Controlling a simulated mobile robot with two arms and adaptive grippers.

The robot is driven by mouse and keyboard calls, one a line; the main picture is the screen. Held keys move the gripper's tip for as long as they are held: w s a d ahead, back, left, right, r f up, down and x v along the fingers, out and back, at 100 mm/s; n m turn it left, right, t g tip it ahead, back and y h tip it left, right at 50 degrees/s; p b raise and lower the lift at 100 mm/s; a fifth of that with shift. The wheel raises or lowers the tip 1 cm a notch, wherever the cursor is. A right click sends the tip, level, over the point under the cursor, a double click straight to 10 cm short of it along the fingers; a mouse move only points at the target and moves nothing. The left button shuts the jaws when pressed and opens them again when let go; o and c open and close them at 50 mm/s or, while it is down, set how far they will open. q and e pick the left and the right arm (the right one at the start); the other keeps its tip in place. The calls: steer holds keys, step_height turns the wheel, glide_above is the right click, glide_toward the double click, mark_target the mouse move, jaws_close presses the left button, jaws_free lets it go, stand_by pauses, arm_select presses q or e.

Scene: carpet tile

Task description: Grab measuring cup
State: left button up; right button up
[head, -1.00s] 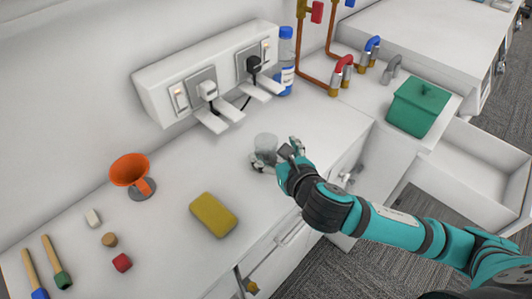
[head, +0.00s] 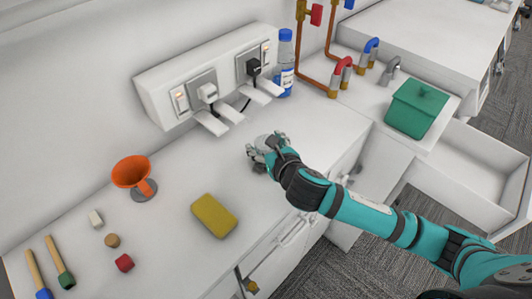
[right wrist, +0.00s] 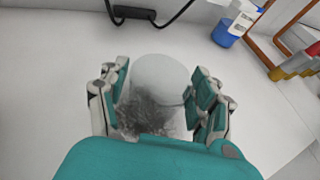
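The measuring cup (right wrist: 160,75) is a clear, colourless round vessel on the white counter, seen from above in the right wrist view. In the head view it is mostly hidden by my right gripper (head: 262,154). In the wrist view the fingers of my right gripper (right wrist: 158,105) stand spread on the cup's left and right sides, with the cup between them. The fingers are very close to its walls; I cannot tell whether they touch it. My left gripper is not in view.
A socket box (head: 205,82) runs along the wall behind. A blue-capped bottle (head: 285,65) and copper taps stand at the back. Counter around the cup is clear.

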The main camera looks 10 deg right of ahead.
steer(key=c, duration=0.6)
